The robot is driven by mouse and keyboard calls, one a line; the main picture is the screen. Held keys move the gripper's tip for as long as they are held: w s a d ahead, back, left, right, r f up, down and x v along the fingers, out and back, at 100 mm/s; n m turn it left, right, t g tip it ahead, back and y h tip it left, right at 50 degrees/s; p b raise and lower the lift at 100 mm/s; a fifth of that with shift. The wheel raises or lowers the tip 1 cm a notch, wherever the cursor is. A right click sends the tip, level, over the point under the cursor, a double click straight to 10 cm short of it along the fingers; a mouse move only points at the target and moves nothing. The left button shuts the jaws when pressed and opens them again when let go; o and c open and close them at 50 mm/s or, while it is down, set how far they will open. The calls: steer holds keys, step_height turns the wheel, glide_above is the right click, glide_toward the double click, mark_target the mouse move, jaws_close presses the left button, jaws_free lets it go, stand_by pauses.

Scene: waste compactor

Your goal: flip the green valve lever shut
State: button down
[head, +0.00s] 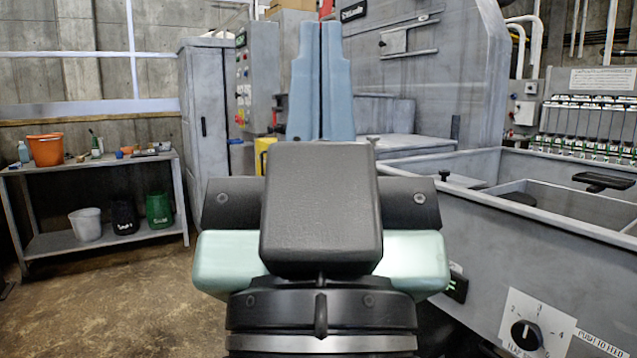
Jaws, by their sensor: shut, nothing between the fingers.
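My gripper (321,28) points away from me at the top centre, with two flat blue fingers side by side. The fingers are together and nothing shows between them. The grey front of the large machine stands just behind and to the right of the fingers. I cannot make out a green valve lever in the head view. My own arm covers the middle of the view and may hide it. A bank of small units with green parts (590,146) is at the far right, too small to tell any lever.
A grey cabinet (207,120) and a control panel (243,80) with buttons stand left of my gripper. A shelf table (100,160) with an orange bucket (46,150) is at the left. A grey trough (540,215) and a dial (526,335) are at the right. Floor at lower left is clear.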

step_height(320, 180, up, 28)
steer(key=p, duration=2.5)
steer(key=shift+f, duration=0.15)
